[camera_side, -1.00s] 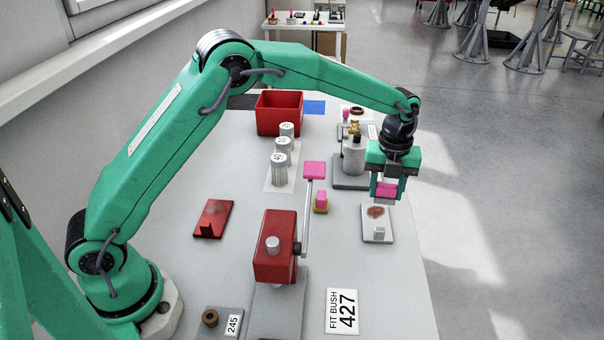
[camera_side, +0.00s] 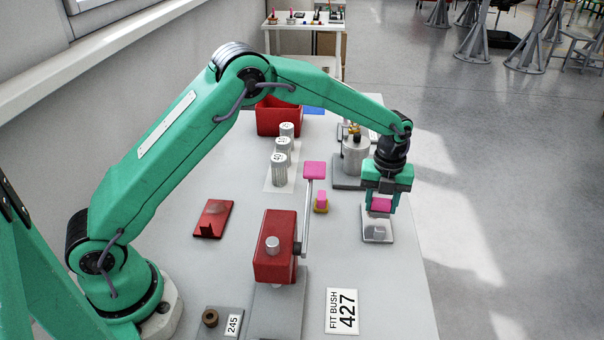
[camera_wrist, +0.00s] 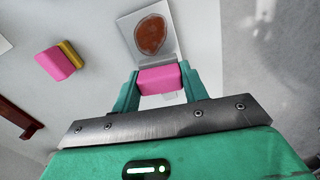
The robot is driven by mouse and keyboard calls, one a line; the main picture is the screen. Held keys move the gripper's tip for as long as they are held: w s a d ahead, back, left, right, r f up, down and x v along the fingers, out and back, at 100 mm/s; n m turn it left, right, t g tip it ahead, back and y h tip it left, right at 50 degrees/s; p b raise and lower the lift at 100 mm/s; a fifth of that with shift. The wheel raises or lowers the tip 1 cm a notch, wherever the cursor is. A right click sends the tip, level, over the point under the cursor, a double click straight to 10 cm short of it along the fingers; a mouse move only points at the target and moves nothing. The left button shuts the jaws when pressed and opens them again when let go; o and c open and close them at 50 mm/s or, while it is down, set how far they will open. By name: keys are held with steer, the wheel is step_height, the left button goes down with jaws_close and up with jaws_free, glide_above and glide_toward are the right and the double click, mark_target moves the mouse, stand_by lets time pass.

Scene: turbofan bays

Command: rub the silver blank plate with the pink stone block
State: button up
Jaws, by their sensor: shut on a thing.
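My gripper (camera_side: 380,208) is shut on the pink stone block (camera_side: 380,204), which also shows between the fingers in the wrist view (camera_wrist: 158,80). The block is over the silver blank plate (camera_side: 370,236) at the right side of the table. The plate has a brown patch, which shows in the wrist view (camera_wrist: 150,36) just beyond the block. In the side view the gripper and block hide the patch. A small upright tab (camera_side: 379,232) stands at the plate's near end. I cannot tell whether the block touches the plate.
A pink and yellow block (camera_side: 321,202) lies left of the plate. A red box (camera_side: 275,250) with a lever and pink pad (camera_side: 314,169) stands nearer. A red plate (camera_side: 213,220) lies further left. A grey cylinder fixture (camera_side: 354,160) stands behind. The table's right edge is close.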

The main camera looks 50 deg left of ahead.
mark_target(378, 209)
steer(key=shift+f, duration=0.85)
steer(key=shift+w+a+f, duration=0.3)
steer(key=shift+w+f, duration=0.05)
steer(key=shift+f, duration=0.3)
steer(key=shift+c, duration=0.4)
steer(key=shift+w+a, duration=2)
steer(key=shift+a, duration=0.05)
steer(key=shift+s+d, duration=2.4)
steer(key=shift+s+a, duration=0.15)
steer(key=shift+a, duration=0.1)
steer(key=shift+w+a, duration=2.35)
steer(key=shift+w, duration=0.05)
steer(key=shift+s+d, duration=2.35)
steer(key=shift+d, duration=0.1)
steer(key=shift+r, duration=4.1)
